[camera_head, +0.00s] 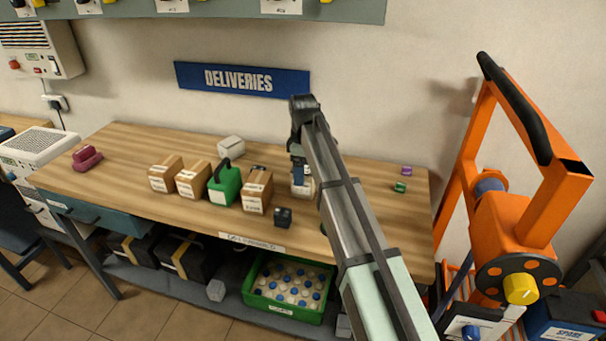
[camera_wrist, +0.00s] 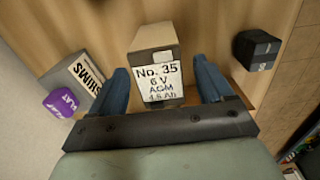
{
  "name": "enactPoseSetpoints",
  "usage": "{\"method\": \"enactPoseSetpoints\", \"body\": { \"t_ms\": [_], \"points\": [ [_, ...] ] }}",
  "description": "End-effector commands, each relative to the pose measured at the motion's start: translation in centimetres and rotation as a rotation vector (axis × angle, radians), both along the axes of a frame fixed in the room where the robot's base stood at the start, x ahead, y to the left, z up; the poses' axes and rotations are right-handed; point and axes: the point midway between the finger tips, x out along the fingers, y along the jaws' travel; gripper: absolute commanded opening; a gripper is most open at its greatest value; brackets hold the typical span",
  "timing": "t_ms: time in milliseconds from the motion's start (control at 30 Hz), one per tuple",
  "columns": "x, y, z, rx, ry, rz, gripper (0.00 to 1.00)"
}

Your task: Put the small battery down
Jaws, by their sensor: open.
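The small battery (camera_wrist: 163,76) has a pale top and a white label reading "No. 35 6 V AGM". In the wrist view it sits between the two blue fingers of my open gripper (camera_wrist: 164,86), with a gap visible on the right side. In the head view the battery (camera_head: 302,187) appears to stand on the wooden bench (camera_head: 130,145), partly hidden by my gripper (camera_head: 300,172) and arm. Its contact with the bench is not clearly visible.
A small dark block (camera_head: 283,218) stands close to the battery, toward the bench's front edge. A cardboard box (camera_head: 257,190) and green container (camera_head: 224,184) are to the left. The wrist view shows a "SHIMS" box (camera_wrist: 77,84) and purple item (camera_wrist: 62,102). The right bench has free room.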

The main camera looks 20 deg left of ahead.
Motion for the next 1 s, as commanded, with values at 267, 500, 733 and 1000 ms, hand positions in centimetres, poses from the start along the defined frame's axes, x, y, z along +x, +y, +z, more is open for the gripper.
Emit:
{"method": "enactPoseSetpoints", "body": {
  "t_ms": [267,500,733,1000],
  "points": [
    [0.1,0.1,5.4,0.001,-0.002,0.000,0.80],
    [0.1,0.1,8.8,0.001,-0.002,0.000,0.80],
    [0.0,0.0,10.2,0.000,0.000,0.000,0.80],
    [0.0,0.0,10.3,0.000,0.000,0.000,0.80]
  ]
}}
